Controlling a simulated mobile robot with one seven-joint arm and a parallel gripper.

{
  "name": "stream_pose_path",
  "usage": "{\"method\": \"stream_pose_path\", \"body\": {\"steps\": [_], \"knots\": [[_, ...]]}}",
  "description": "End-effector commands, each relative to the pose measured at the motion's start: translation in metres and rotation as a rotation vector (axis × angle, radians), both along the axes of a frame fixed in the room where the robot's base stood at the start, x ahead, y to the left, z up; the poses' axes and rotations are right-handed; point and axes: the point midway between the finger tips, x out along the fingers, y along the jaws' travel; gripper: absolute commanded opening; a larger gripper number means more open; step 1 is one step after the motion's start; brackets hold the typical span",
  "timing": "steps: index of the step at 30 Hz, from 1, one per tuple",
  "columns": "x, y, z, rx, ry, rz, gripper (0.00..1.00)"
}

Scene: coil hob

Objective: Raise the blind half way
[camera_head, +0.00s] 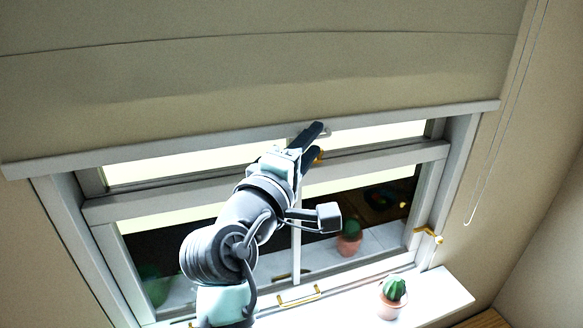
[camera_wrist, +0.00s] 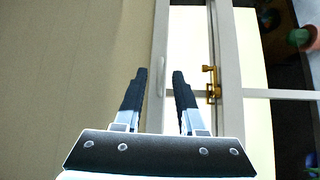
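The beige blind (camera_head: 250,80) covers the upper part of the window and ends in a pale bottom rail (camera_head: 130,158). The rail crosses the upper window; in the wrist view the blind (camera_wrist: 60,70) fills the left side and its rail (camera_wrist: 159,40) runs upright. A small pale pull handle (camera_wrist: 161,75) is on the rail near its middle. My gripper (camera_head: 319,142) is at the rail's middle. In the wrist view my gripper (camera_wrist: 159,75) has its fingers apart, with the rail and handle between the fingertips in the picture. I cannot tell whether they touch.
The sash window (camera_head: 430,152) has a brass latch (camera_wrist: 212,85) close beside my right finger. A potted cactus (camera_head: 393,292) stands on the white sill (camera_head: 440,297). A brass catch (camera_head: 430,235) is on the right frame. A cord (camera_head: 497,140) hangs at the right wall.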

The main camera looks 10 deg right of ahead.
Motion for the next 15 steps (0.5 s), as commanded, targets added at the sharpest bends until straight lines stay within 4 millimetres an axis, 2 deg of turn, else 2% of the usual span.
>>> {"method": "stream_pose_path", "body": {"steps": [7, 15], "knots": [[-0.041, 0.029, -0.011, 0.000, -0.002, 0.005, 0.40], [-0.084, 0.058, -0.012, 0.001, -0.002, 0.004, 0.40]]}}
